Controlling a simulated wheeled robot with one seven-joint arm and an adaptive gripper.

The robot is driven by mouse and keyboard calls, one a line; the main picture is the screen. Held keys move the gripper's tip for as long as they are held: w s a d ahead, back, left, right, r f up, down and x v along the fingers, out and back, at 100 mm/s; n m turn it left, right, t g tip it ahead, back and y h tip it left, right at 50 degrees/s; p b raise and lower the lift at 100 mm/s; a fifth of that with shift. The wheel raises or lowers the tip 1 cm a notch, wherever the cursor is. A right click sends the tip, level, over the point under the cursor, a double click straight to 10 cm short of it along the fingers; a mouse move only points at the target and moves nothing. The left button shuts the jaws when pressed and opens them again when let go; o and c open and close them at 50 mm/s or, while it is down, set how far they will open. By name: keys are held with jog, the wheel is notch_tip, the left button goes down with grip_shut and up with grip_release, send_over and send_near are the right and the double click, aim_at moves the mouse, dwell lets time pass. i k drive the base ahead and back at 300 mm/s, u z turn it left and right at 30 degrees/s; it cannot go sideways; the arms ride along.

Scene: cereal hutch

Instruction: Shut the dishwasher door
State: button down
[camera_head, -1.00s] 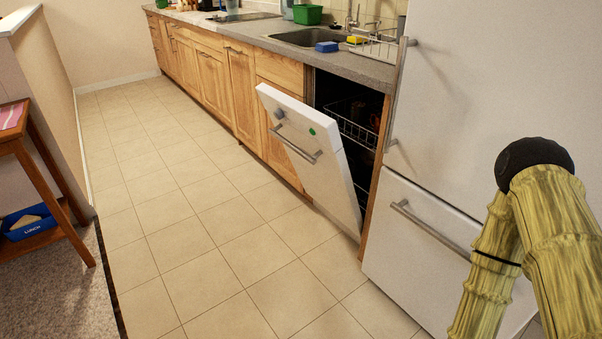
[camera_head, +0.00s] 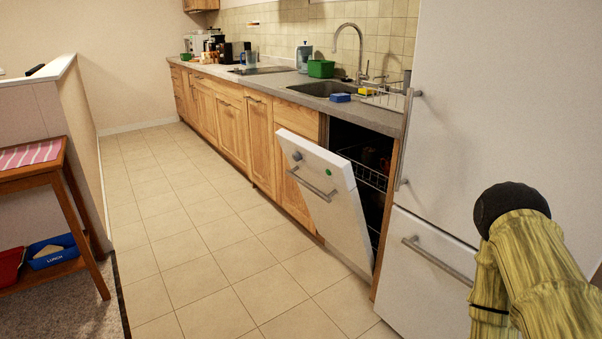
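The dishwasher door (camera_head: 328,193) is white with a metal bar handle (camera_head: 314,186) and a green dot. It hangs partly open, tilted outward from the counter front. Behind it, the dark dishwasher interior (camera_head: 352,137) shows a wire rack (camera_head: 362,168) with some dark items, hard to make out. My arm, with a yellow bamboo-like surface, shows at the lower right in front of the fridge, apart from the door. My gripper is not in view.
A white fridge (camera_head: 500,110) with bar handles stands right of the dishwasher. The tiled floor (camera_head: 195,245) in front of the door is clear.

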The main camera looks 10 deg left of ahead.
aim_at(333, 202)
jog(key=u, duration=0.6)
jog(key=i, duration=0.8)
jog(key=u, duration=0.8)
